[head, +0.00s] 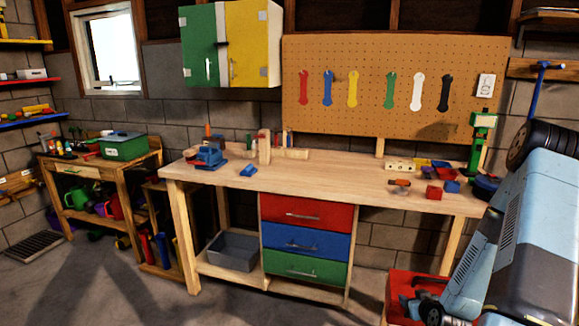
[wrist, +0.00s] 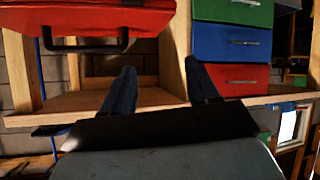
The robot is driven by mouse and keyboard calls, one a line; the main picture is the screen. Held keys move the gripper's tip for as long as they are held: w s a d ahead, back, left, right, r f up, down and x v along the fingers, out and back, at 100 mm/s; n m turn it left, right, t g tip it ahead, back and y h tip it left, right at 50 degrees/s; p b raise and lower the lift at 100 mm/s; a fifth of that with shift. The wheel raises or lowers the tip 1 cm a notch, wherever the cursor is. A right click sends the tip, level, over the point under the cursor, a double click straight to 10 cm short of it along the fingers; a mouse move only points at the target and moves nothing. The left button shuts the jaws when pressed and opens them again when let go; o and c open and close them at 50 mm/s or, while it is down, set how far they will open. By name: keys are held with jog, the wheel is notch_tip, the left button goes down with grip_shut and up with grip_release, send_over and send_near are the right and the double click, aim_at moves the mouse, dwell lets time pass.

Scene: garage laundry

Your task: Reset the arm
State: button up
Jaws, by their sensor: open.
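My arm (head: 525,240) is blue-grey and comes in along the right side of the head view, bent down in front of the workbench. Its dark end shows low at the right, partly cut off by the lower edge. In the wrist view, which is upside down, my gripper (wrist: 162,80) has two dark fingers set wide apart with nothing between them. Beyond the fingers is the bench's wooden lower shelf (wrist: 152,99). No object is held.
A red case (head: 400,286) with a dark handle is close to my gripper; it also fills the upper left of the wrist view (wrist: 95,18). The workbench (head: 330,180) holds a blue vise (head: 209,158) and small blocks. A grey bin (head: 232,251) sits below. Floor at front left is clear.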

jog(key=a+r+g+h, duration=0.1)
jog(key=a+r+g, duration=0.15)
jog(key=r, duration=1.05)
jog(key=a+r+g, duration=0.2)
jog(key=a+r, duration=0.2)
jog(key=r, duration=0.9)
jog(key=s+a+r+g, duration=0.1)
jog(key=s+a+r, duration=0.3)
jog(key=s+r, duration=0.5)
jog(key=s+a+r+m+y, duration=0.1)
jog(key=s+a+r, duration=0.4)
jog(key=s+r, duration=0.4)
jog(key=s, duration=0.6)
jog(key=shift+a+g, duration=0.15)
jog(key=shift+g, duration=0.2)
